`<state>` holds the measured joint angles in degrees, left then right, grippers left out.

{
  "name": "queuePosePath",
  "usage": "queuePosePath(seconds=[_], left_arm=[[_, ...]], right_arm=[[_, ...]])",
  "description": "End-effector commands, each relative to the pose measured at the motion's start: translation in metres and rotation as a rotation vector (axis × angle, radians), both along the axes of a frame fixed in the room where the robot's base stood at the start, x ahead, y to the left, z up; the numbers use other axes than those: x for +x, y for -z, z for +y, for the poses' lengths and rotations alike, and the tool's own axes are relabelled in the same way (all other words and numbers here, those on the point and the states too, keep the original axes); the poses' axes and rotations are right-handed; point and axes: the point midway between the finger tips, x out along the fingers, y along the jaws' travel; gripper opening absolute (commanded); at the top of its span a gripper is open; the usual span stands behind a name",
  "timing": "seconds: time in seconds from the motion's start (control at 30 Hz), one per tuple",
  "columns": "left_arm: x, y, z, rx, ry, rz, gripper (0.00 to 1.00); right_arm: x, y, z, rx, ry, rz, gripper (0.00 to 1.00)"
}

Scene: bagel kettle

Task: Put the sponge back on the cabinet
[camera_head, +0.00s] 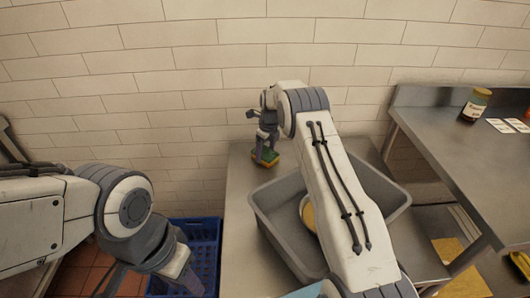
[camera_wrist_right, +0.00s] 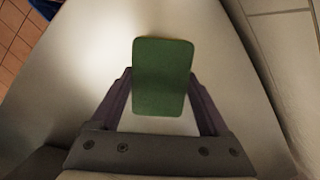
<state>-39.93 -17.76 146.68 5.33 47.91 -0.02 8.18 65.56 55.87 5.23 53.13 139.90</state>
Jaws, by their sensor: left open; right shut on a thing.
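The sponge (camera_head: 266,157) has a green top and a yellowish lower layer. It is at the back left of the metal cabinet top (camera_head: 238,205), near the wall. My right gripper (camera_head: 266,144) points down and is shut on the sponge. In the right wrist view the green face of the sponge (camera_wrist_right: 164,75) sits between the two fingers, over the bare metal top. I cannot tell whether it touches the surface. My left gripper (camera_head: 150,281) is low at the left, open and partly cut off by the bottom edge.
A grey bin (camera_head: 275,232) with a round yellowish item inside stands on the metal top, under my right arm. A blue crate (camera_head: 207,235) is on the floor to the left. A metal counter (camera_head: 450,140) at the right holds a jar (camera_head: 475,105) and white cards.

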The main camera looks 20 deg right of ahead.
Motion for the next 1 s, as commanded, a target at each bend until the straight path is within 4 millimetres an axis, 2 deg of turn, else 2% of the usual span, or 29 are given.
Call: queuePosePath(seconds=[0.23, 0.27, 0.3, 0.53, 0.67, 0.77, 1.0], left_arm=[[0.000, 0.002, 0.000, 0.000, 0.000, 0.000, 0.41], [0.000, 0.001, 0.000, 0.000, 0.000, 0.000, 0.41], [0.000, 0.001, 0.000, 0.000, 0.000, 0.000, 0.41], [0.000, 0.000, 0.000, 0.000, 0.000, 0.000, 0.41], [0.000, 0.000, 0.000, 0.000, 0.000, 0.000, 0.41], [0.000, 0.001, 0.000, 0.000, 0.000, 0.000, 0.41], [0.000, 0.001, 0.000, 0.000, 0.000, 0.000, 0.41]], right_arm=[[0.000, 0.004, 0.000, 0.000, 0.000, 0.000, 0.27], [0.000, 0.003, 0.000, 0.000, 0.000, 0.000, 0.91], [0.000, 0.002, 0.000, 0.000, 0.000, 0.000, 1.00], [0.000, 0.002, 0.000, 0.000, 0.000, 0.000, 1.00], [0.000, -0.007, -0.001, 0.000, 0.000, -0.002, 1.00], [-0.002, -0.023, -0.002, -0.001, 0.001, -0.003, 1.00], [-0.007, -0.076, -0.005, 0.000, 0.001, -0.004, 1.00]])
